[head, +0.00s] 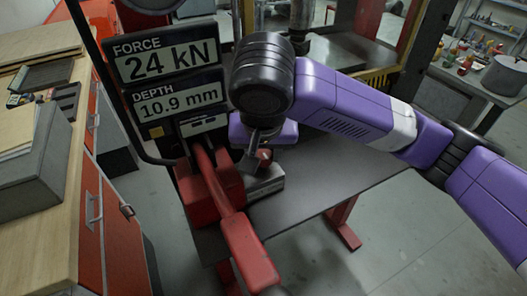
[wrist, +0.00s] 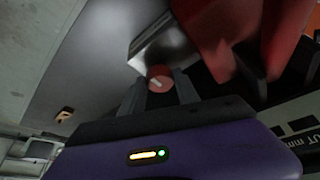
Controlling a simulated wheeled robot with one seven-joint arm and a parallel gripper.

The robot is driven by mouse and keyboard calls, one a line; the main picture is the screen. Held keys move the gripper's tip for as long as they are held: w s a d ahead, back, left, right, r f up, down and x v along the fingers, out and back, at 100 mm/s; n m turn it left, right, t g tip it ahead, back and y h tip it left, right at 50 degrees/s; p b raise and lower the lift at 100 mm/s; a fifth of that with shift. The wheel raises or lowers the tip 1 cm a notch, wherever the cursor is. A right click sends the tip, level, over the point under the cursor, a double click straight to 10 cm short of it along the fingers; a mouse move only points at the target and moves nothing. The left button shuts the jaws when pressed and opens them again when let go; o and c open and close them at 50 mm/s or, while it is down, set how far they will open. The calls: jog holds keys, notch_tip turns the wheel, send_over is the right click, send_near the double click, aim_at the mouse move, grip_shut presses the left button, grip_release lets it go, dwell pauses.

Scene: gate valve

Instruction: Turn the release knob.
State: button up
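The release knob (wrist: 158,78) is a small round red knob with a pale pointer line. In the wrist view it sits between the tips of my gripper (wrist: 160,90). The two dark fingers stand one on each side and appear to touch it, with no clear gap showing. In the head view my gripper (head: 258,142) points down at the press base, and red of the knob (head: 263,155) shows just below the fingers. The knob's pointer is hidden there.
A red lever arm (head: 248,250) juts towards me, left of my gripper. Behind it, a display panel (head: 168,75) reads 24 kN and 10.9 mm. A grey metal block (head: 265,185) lies on the dark table (head: 325,180). A wooden workbench (head: 50,225) stands at left.

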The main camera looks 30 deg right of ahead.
grip_shut()
